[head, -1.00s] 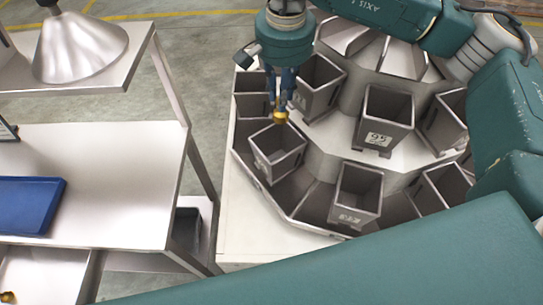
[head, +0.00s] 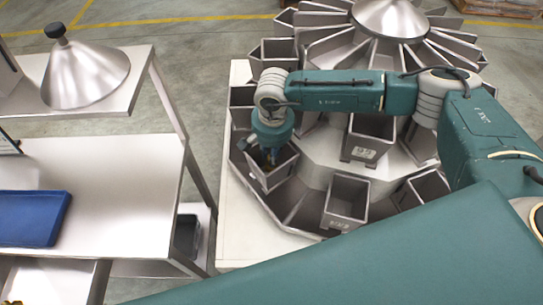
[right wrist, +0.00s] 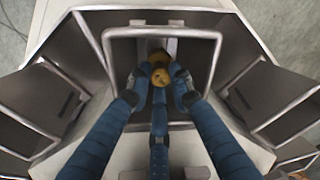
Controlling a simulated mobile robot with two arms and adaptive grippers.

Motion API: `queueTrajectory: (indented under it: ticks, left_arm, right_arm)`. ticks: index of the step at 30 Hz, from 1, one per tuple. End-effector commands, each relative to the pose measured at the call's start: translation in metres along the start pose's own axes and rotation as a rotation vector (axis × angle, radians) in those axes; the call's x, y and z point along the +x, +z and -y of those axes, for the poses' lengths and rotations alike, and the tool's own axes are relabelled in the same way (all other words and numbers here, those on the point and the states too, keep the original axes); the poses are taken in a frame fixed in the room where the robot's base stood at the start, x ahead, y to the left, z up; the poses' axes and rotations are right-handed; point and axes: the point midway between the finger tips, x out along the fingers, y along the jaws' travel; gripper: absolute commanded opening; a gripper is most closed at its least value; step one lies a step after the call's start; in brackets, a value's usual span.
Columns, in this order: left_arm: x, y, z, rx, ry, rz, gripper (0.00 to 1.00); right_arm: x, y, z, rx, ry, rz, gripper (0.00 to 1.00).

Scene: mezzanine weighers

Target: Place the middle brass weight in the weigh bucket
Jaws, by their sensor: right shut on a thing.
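My right gripper (head: 268,158) points down into the mouth of a grey weigh bucket (head: 284,175) at the near left of the weigher. In the right wrist view its blue fingers (right wrist: 160,78) are shut on a round brass weight (right wrist: 160,72). The weight shows inside the outline of the square bucket rim (right wrist: 160,32). I cannot tell whether it touches the bucket floor. My left gripper is not in view.
More open buckets, such as one in front (head: 347,200) and one marked 55 (head: 366,150), ring the weigher. A metal bench (head: 110,190) with a blue tray (head: 30,220) stands at the left. A metal cone (head: 85,75) sits on the upper shelf.

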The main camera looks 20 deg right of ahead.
Motion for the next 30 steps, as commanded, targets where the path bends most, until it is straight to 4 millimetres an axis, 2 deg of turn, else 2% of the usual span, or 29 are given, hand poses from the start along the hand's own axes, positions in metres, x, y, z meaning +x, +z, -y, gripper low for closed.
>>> queueTrajectory:
  ticks: [1, 6, 18, 19, 21, 30]
  left_arm:
    - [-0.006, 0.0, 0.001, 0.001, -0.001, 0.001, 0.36]
    - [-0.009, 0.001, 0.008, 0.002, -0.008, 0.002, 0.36]
    - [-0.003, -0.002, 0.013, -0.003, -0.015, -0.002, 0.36]
    - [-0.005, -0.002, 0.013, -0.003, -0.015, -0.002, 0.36]
    - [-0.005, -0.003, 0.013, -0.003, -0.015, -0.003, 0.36]
    - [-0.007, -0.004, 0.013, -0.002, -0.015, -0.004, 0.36]
  right_arm:
    - [0.006, 0.001, 0.0, 0.001, 0.002, 0.003, 0.0]
    - [0.024, 0.002, -0.001, 0.0, 0.001, 0.001, 0.0]
    - [0.03, 0.002, -0.001, 0.0, -0.001, 0.0, 0.0]
    - [0.029, 0.002, -0.001, 0.001, 0.0, 0.001, 0.26]
    - [0.029, 0.002, -0.001, 0.001, 0.0, 0.001, 0.39]
    - [0.027, 0.002, -0.001, 0.001, 0.0, 0.001, 0.39]
